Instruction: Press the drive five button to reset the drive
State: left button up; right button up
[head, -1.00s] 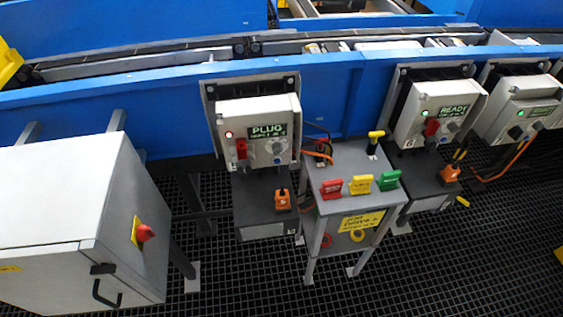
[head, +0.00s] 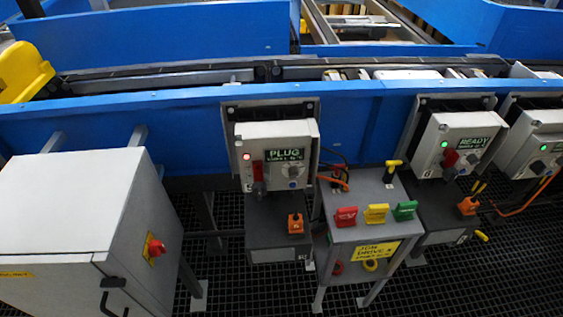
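A light grey drive box (head: 273,135) hangs on the blue conveyor side near the middle of the head view. Its small screen (head: 285,155) reads PLUG, and a red lamp (head: 247,156) is lit at its upper left. A red lever (head: 257,171) and a grey round knob (head: 293,171) are on its front. A mark at its lower left looks like a 5, but it is small. I cannot make out which part is the button. Neither gripper is in view.
A drive box marked 6 (head: 436,134) shows READY and a green lamp. A grey stand (head: 342,213) with red, yellow and green tags stands between the two boxes. A white cabinet (head: 60,205) fills the lower left. A yellow piece (head: 25,72) is at upper left.

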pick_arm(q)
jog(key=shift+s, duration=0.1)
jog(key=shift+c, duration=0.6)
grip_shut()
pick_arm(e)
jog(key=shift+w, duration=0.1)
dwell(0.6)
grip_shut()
